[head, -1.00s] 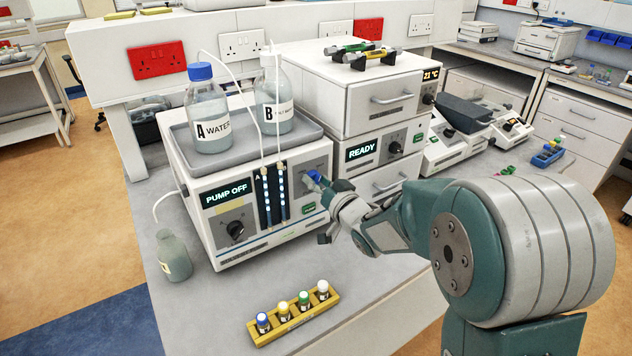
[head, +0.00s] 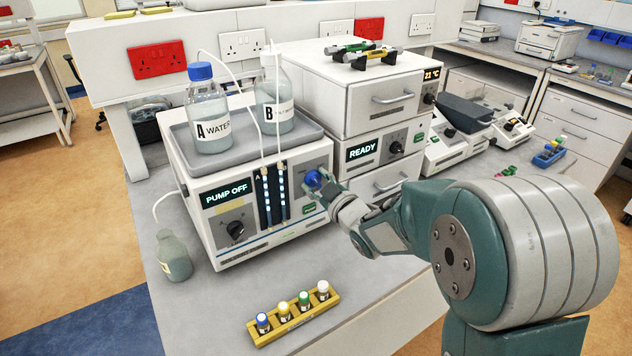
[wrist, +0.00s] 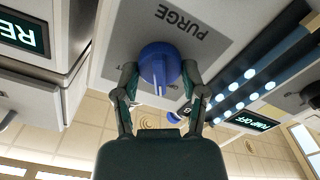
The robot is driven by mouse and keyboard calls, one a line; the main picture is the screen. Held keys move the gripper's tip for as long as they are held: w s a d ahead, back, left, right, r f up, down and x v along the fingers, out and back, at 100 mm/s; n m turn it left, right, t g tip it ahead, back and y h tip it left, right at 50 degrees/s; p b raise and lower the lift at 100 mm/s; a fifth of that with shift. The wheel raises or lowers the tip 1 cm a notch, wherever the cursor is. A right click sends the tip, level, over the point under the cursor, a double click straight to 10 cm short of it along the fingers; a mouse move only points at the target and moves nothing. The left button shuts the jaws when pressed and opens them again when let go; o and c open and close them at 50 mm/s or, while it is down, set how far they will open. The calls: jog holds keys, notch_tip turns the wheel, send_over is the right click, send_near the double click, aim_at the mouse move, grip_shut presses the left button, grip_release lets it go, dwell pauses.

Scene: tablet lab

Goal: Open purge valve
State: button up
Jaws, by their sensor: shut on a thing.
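The purge valve is a round blue knob (head: 314,180) on the right part of the white pump unit's front (head: 262,238). In the wrist view the blue knob (wrist: 160,68) sits under the printed word PURGE, which appears upside down, and a white mark shows on it. My gripper (wrist: 160,85) is shut on the knob, with one finger against each side. In the head view my gripper (head: 324,190) is at the knob and partly covers it. The pump display (head: 227,192) reads PUMP OFF.
Bottles A (head: 207,118) and B (head: 273,98) stand in the grey tray on the pump. A yellow vial rack (head: 293,319) lies in front on the bench. A small bottle (head: 174,258) stands at left. The READY unit (head: 364,150) stands close on the right.

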jog(key=shift+a+r+n, duration=0.1)
jog(key=shift+r+n, duration=0.1)
jog(key=shift+n, duration=1.3)
jog(key=o, duration=1.2)
jog(key=shift+s+a, duration=0.1)
jog(key=shift+s, duration=0.05)
jog(key=shift+c, duration=0.2)
jog(key=shift+f, duration=0.15)
